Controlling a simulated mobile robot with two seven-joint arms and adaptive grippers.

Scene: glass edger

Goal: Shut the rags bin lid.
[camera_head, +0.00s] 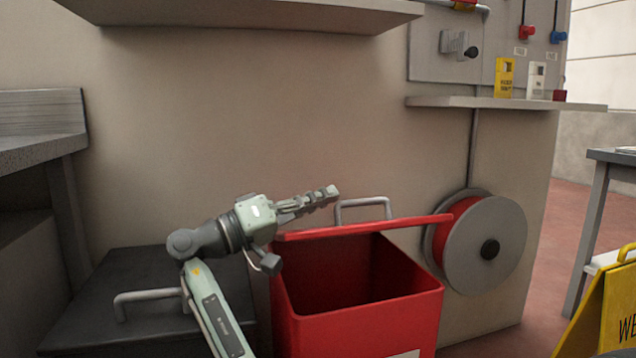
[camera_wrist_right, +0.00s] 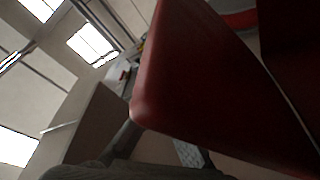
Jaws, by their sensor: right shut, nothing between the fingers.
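The red rags bin (camera_head: 365,315) stands open against the wall in the head view, its dark inside showing. Its red lid (camera_head: 385,227) is raised and seen almost edge-on along the bin's back, with a grey handle (camera_head: 363,203) showing behind it. My right gripper (camera_head: 328,194) is shut and empty, above the left end of the lid, pointing right. In the right wrist view, a red panel (camera_wrist_right: 205,85), apparently the lid, fills the middle close to the camera. I cannot tell whether the gripper touches the lid. My left gripper is out of view.
A dark bin (camera_head: 95,290) with a closed, handled lid stands left of the red bin, partly behind my right arm. A grey hose reel (camera_head: 500,235) hangs close at the right. A shelf (camera_head: 520,103) juts above it. A yellow sign (camera_head: 610,305) stands lower right.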

